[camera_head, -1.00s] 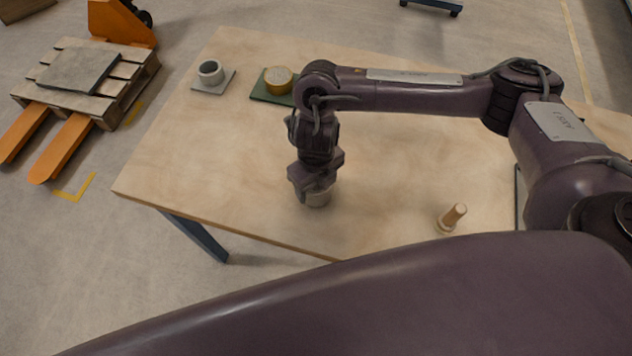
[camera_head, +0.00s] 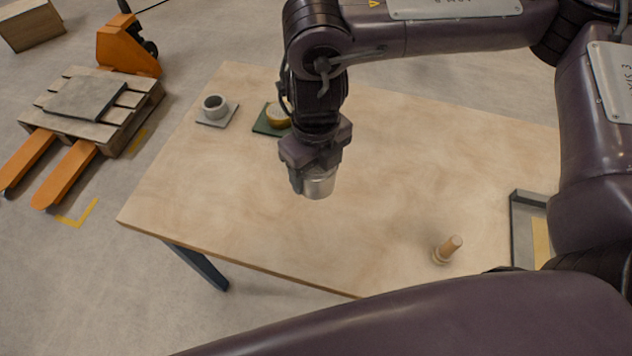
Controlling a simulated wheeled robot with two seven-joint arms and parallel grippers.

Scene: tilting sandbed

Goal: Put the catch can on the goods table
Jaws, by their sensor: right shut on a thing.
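The catch can, a small silvery cylinder (camera_head: 320,186), hangs upright in my right gripper (camera_head: 311,172). The gripper points down and is shut on the upper part of the can, hiding its top. The can appears to be held above the light wooden table (camera_head: 200,190), clear of its surface. I cannot tell from the picture whether this is the goods table. My left gripper is out of view.
A grey cup (camera_head: 214,106) stands on a grey plate at the far left. A yellow round piece (camera_head: 277,115) sits on a green plate (camera_head: 266,126). A wooden peg (camera_head: 447,249) and a dark-edged tray (camera_head: 518,240) are at right. The table's middle is clear.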

